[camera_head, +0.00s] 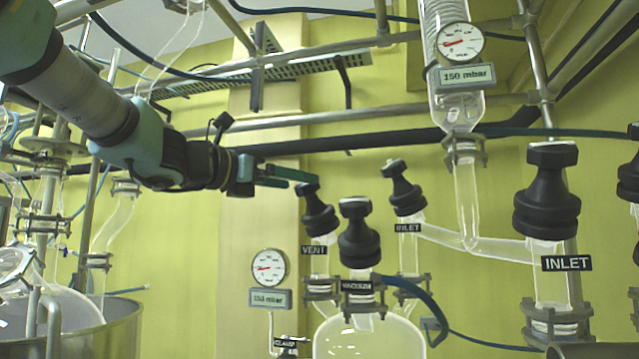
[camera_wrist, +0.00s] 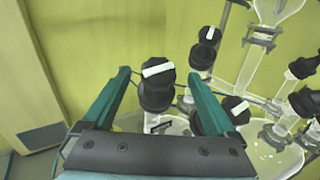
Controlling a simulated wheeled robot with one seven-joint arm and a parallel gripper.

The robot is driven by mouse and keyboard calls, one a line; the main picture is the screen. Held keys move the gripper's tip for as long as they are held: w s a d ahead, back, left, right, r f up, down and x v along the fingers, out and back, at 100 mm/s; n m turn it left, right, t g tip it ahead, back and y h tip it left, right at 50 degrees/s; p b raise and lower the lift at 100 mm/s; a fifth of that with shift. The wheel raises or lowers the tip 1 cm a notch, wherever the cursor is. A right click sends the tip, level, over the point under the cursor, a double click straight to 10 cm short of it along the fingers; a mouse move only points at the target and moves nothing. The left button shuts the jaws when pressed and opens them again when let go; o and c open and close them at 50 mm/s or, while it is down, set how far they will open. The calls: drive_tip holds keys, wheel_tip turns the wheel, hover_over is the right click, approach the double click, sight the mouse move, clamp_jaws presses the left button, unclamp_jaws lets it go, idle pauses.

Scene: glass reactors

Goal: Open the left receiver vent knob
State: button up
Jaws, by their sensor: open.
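The vent knob (camera_head: 319,217) is black, on a glass neck above a round glass vessel, with a "VENT" label (camera_head: 314,250) below it. My gripper (camera_head: 302,181) comes in from the left at the height of the knob's top, its teal fingertips close to the handle. In the wrist view, the knob (camera_wrist: 157,92) shows a white bar on its handle, slightly tilted. It appears between the two spread fingers of my gripper (camera_wrist: 159,76), with a gap on each side. I cannot tell whether either finger touches it.
A vacuum knob (camera_head: 359,240) stands just right of the vent knob, and an inlet knob (camera_head: 404,190) behind it. A larger inlet knob (camera_head: 547,195) is farther right. Metal pipes (camera_head: 400,110) cross above.

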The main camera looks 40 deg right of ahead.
sight(310, 188)
drive_tip(key=d+p, duration=0.1)
drive_tip(key=d, duration=0.2)
drive_tip(key=d+p, duration=0.1)
drive_tip(key=d, duration=0.3)
drive_tip(key=shift+w, duration=0.2)
drive_tip(key=shift+c, duration=0.4)
drive_tip(key=c, duration=1.3)
drive_tip(key=shift+a+f+n+t+b, duration=0.1)
drive_tip(key=shift+f+n+t+b, duration=0.05)
drive_tip(key=shift+n+t+b, duration=0.45)
drive_tip(key=n+t+b, duration=0.2)
drive_tip(key=b, duration=0.1)
drive_tip(key=shift+w+f+t+y, duration=0.1)
drive_tip(key=shift+w+t+y, duration=0.15)
drive_tip(key=shift+t+y, duration=0.05)
drive_tip(key=shift+w+a+n+t+y+b, duration=0.15)
drive_tip(key=shift+n+t+y+b, duration=0.25)
drive_tip(key=shift+n+t, duration=0.45)
drive_tip(key=shift+w+d+n+t+y+b, duration=0.15)
drive_tip(key=shift+n+t+y+b, duration=0.3)
drive_tip(key=shift+n, duration=0.6)
drive_tip(key=shift+w+a+n+t+y+b, duration=0.1)
drive_tip(key=shift+n+t+y+b, duration=0.15)
drive_tip(key=shift+n+t, duration=0.35)
drive_tip(key=shift+w+a+n+t+y+b, duration=0.15)
drive_tip(key=shift+n+t+y, duration=0.15)
drive_tip(key=shift+n+t, duration=0.25)
